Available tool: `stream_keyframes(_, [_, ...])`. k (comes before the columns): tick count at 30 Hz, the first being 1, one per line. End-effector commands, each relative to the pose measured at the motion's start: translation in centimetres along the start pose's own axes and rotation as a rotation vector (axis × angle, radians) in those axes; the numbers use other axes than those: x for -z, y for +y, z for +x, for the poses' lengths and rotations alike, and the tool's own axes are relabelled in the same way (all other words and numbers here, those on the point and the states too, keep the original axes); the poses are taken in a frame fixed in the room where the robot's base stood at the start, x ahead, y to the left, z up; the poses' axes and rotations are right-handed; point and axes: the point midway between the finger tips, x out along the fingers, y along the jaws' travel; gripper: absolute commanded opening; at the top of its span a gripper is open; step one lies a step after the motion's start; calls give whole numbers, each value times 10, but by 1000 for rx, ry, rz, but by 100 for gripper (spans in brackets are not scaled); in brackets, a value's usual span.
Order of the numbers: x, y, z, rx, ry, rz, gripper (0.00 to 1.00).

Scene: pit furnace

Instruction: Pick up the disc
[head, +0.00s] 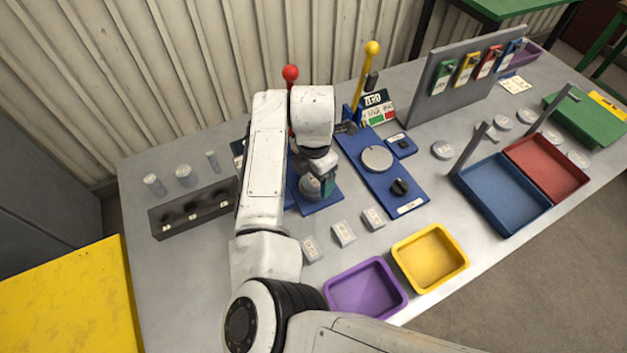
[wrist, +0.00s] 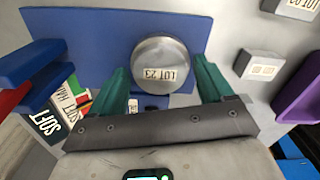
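A round metal disc (wrist: 163,60) with a "LOT 23" label lies on a blue plate (wrist: 105,30) in the wrist view. My gripper (wrist: 163,78) is open over it, with one green finger on each side of the disc. A narrow gap shows between each finger and the disc. In the head view my gripper (head: 326,184) is low over the left blue plate (head: 330,203), and the disc (head: 309,187) is partly hidden by my arm. Another metal disc (head: 377,158) lies on the right blue plate (head: 405,190).
Small labelled blocks (head: 344,233) stand in front of the plates. A purple tray (head: 340,294) and a yellow tray (head: 428,283) are near the front edge. A red-knobbed lever (head: 290,73) and a yellow-knobbed lever (head: 371,48) stand behind. A dark holed rack (head: 165,222) is left.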

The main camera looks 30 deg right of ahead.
Motion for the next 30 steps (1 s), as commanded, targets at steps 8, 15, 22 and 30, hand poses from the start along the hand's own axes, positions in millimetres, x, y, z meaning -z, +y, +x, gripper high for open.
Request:
stream_keyframes(8, [0, 0, 0, 0, 0, 0, 53])
stream_keyframes(15, [0, 0, 0, 0, 0, 0, 30])
stream_keyframes(22, [0, 0, -1, -1, -1, 0, 9])
stream_keyframes(30, [-1, 0, -4, -2, -2, 0, 9])
